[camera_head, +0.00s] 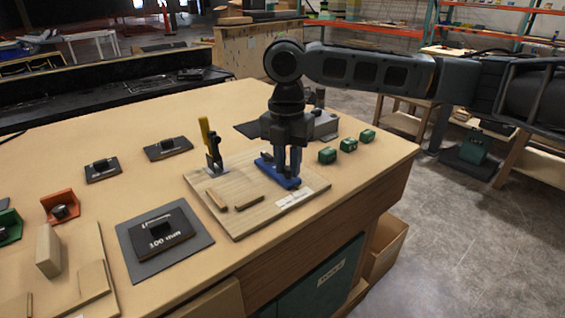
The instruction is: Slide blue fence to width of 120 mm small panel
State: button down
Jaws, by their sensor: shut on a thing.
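The blue fence (279,176) lies on a light wooden board (234,215) near the table's right edge. My gripper (289,172) reaches down from above and is shut on the blue fence, hiding part of it. Small wooden strips (249,204) lie on the board to the left of the fence. A white label (295,198) sits on the board at its front right.
A yellow-handled clamp (208,143) stands at the board's back left corner. Several green blocks (348,145) sit right of my gripper. Smaller dark handled panels (167,148), orange (61,206) and green brackets, and wooden blocks (48,250) lie left.

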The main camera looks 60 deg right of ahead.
jog(key=c, duration=0.9)
grip_release()
jog(key=shift+d, duration=0.3)
jog(key=shift+c, duration=0.2)
notch_tip(320, 180, up, 8)
jog(key=shift+w+f, duration=0.1)
